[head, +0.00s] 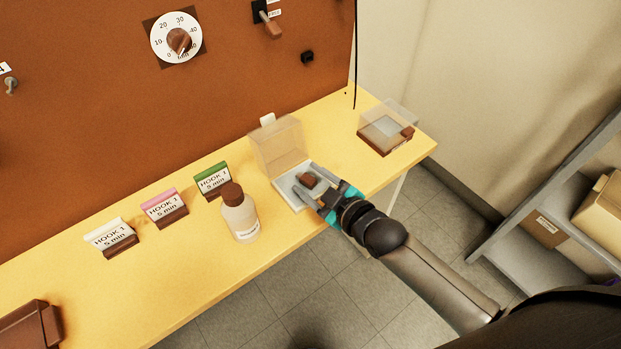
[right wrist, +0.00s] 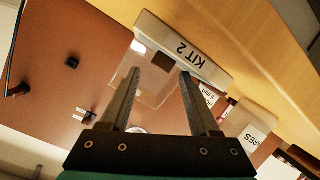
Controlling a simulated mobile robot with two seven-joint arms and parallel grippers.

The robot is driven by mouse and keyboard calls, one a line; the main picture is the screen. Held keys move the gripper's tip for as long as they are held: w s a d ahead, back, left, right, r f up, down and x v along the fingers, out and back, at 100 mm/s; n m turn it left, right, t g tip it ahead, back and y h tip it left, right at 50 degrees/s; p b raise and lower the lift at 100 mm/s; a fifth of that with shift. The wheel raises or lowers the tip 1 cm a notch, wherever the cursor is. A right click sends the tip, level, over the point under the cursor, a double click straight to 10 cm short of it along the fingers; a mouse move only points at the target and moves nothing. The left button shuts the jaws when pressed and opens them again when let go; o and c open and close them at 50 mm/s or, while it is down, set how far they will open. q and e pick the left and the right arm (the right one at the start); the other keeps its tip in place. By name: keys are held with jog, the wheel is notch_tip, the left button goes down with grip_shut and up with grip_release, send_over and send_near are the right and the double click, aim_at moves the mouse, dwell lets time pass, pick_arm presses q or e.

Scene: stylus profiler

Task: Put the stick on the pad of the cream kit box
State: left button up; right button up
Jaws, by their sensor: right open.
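The cream kit box (head: 282,194) stands open on the yellow bench, its clear lid (head: 277,145) raised at the back. It also shows in the right wrist view, upside down, as a pale box labelled KIT 2 (right wrist: 185,50). A small brown block (head: 307,180), which looks like the stick, lies on the pale pad inside the box. My right gripper (head: 319,189) is open at the front of the box, its fingers on either side of the brown piece and apparently apart from it. The right wrist view shows the spread fingers (right wrist: 160,72) with nothing clamped. My left gripper is out of view.
A white bottle with a brown cap (head: 240,217) stands left of the box. Three label cards, white (head: 111,236), pink (head: 164,207) and green (head: 212,181), stand farther left. A second clear-lidded box (head: 384,135) is at the right end. A timer dial (head: 176,38) hangs above.

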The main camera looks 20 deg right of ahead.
jog(key=s+r+p, duration=0.1)
jog(key=s+d+r+p, duration=0.1)
jog(key=p, duration=0.1)
jog(key=shift+s+r+p, duration=0.25)
jog(key=shift+s+p, duration=0.05)
jog(key=s+r+p, duration=0.1)
jog(key=s+d+r+p, duration=0.1)
jog(key=p, duration=0.1)
jog(key=shift+s+r, duration=0.1)
jog(key=shift+s, duration=0.2)
jog(key=p+v, duration=0.2)
jog(key=v, duration=1.3)
jog(key=shift+s, duration=0.15)
dwell(0.3)
